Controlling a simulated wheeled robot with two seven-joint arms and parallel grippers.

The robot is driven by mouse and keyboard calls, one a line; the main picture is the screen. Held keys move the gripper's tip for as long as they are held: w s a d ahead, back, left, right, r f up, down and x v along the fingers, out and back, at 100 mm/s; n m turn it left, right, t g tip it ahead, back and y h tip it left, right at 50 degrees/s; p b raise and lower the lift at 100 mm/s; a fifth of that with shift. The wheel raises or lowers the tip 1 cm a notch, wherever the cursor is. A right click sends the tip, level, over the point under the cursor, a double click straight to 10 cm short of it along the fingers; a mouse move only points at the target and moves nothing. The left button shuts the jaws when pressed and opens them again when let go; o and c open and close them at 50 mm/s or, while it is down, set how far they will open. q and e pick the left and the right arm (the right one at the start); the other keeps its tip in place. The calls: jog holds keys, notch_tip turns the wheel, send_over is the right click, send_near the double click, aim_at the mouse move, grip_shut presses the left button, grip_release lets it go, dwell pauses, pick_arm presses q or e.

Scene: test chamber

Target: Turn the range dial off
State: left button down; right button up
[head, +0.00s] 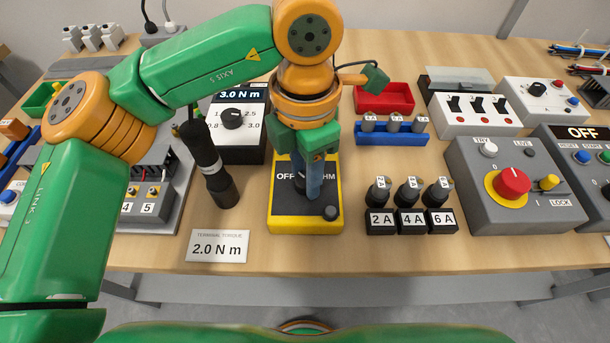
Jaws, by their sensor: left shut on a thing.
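My left gripper (308,188) reaches down over the face from above and is shut on the dial. The fingers hide most of the dial, so I cannot tell which way it points. A small black knob (330,213) is at the meter's lower right. My right gripper is not in view.
Left of the meter stand a dark torque screwdriver (220,185) and a "2.0 N m" card (218,247). Behind is a torque tester (252,135) reading 3.0 N m. Right are several fuse holders (410,222) and a grey box with a red stop button (513,183).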

pick_arm(q)
jog(key=shift+n+b, duration=0.65)
jog(key=shift+n, duration=0.85)
jog(key=shift+c, duration=2.2)
grip_release()
jog(key=shift+r, duration=0.1)
notch_tip(320, 180, up, 7)
jog(key=shift+p, duration=0.45)
